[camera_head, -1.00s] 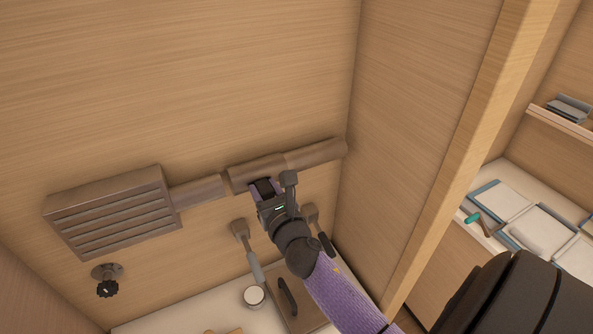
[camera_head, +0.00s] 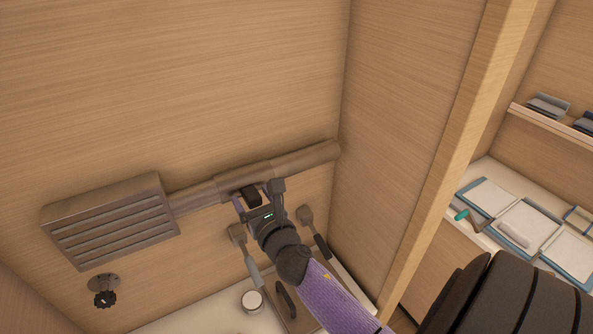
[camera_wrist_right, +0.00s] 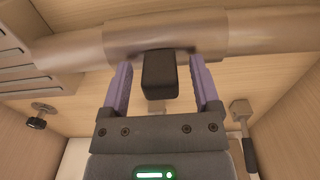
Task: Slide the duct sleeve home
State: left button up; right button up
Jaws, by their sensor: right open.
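The duct sleeve (camera_head: 243,177) is the thicker brown tube section on the back wall. It sits around the duct between the louvred vent box (camera_head: 108,225) and the right-hand pipe (camera_head: 308,158). A black block-shaped handle (camera_wrist_right: 160,74) sticks out from the sleeve (camera_wrist_right: 165,36). My right gripper (camera_head: 252,194) is open. In the right wrist view its two purple fingers (camera_wrist_right: 160,66) stand one on each side of the handle, with a gap on both sides. The sleeve's inner overlap with the pipes is hidden. My left gripper is not in view.
A black knob valve (camera_head: 104,297) is on the wall below the vent box. Brushes (camera_head: 237,240) hang below the duct, above a counter with a white cup (camera_head: 252,301). A wooden post (camera_head: 450,160) and a side wall bound the right.

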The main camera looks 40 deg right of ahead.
jog(key=shift+v, duration=3.3)
jog(key=shift+d, duration=0.1)
